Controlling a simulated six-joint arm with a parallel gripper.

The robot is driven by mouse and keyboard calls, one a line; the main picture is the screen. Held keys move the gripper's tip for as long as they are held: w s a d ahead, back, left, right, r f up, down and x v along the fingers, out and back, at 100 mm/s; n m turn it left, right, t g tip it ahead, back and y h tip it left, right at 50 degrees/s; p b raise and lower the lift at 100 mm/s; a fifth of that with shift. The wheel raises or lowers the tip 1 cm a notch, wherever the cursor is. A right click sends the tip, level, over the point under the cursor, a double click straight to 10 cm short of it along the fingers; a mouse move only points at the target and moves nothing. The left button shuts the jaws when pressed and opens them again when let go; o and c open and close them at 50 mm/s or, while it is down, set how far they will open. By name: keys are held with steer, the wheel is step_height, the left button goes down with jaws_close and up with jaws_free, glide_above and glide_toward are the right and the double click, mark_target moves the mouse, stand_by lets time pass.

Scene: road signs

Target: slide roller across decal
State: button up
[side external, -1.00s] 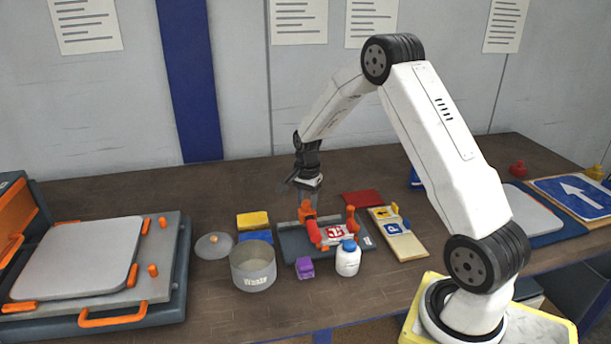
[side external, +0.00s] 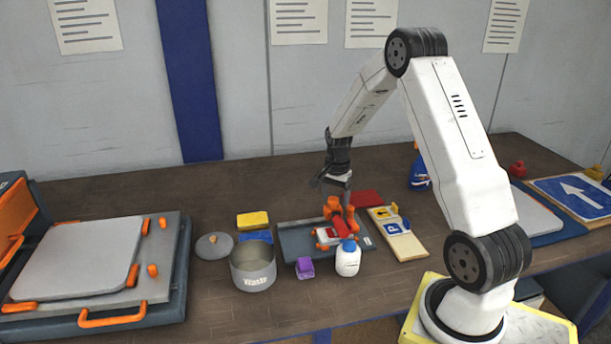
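The roller (side external: 343,230) has a red cylinder and an orange frame. It stands on the right part of the dark tray (side external: 294,241). The red-and-white decal sign (side external: 326,235) lies on the tray under the roller. Most of its face is covered by the roller. Orange clamp parts (side external: 321,246) show at the sign's near left edge.
A white bottle with blue cap (side external: 347,262) and a purple block (side external: 305,268) stand just in front of the tray. A grey waste pot (side external: 253,270) is to the left, its lid (side external: 213,246) behind it. A board with small signs (side external: 405,245) lies to the right.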

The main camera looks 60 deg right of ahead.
mark_target(333, 199)
steer(key=shift+r, duration=3.9)
steer(key=shift+a, duration=0.5)
steer(key=s+a+f+n+t, duration=0.1)
steer(key=s+a+n, duration=0.3)
steer(key=a+n, duration=0.5)
steer(key=s+a+n+t, duration=0.1)
steer(key=s+a+n, duration=0.4)
steer(key=a, duration=1.3)
steer(key=n, duration=0.4)
steer(key=shift+f+t, duration=0.3)
steer(key=shift+f, duration=0.05)
